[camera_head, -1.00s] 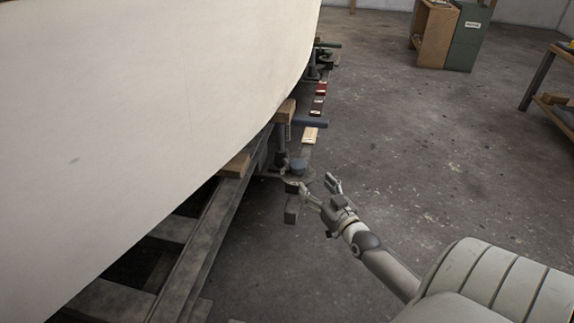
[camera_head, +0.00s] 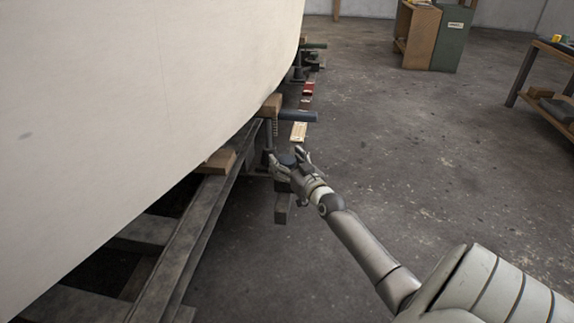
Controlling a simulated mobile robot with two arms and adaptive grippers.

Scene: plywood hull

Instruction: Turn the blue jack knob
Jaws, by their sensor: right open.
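The blue jack knob (camera_head: 288,160) is a small dark blue round knob low on the jack under the hull's edge, near the middle of the head view. My right gripper (camera_head: 289,160) is open, with one finger to the left of the knob and the other to its right. The gripper partly hides the knob's lower side, and I cannot tell whether the fingers touch it. The jack's threaded post (camera_head: 270,135) stands just behind and left of the knob. My left gripper is not in view.
The pale hull (camera_head: 130,90) fills the left side. A blue-grey bar (camera_head: 298,117) juts right above the knob. Cradle rails (camera_head: 190,240) run below the hull. A green cabinet (camera_head: 447,40) and a bench (camera_head: 545,85) stand far right. The floor on the right is clear.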

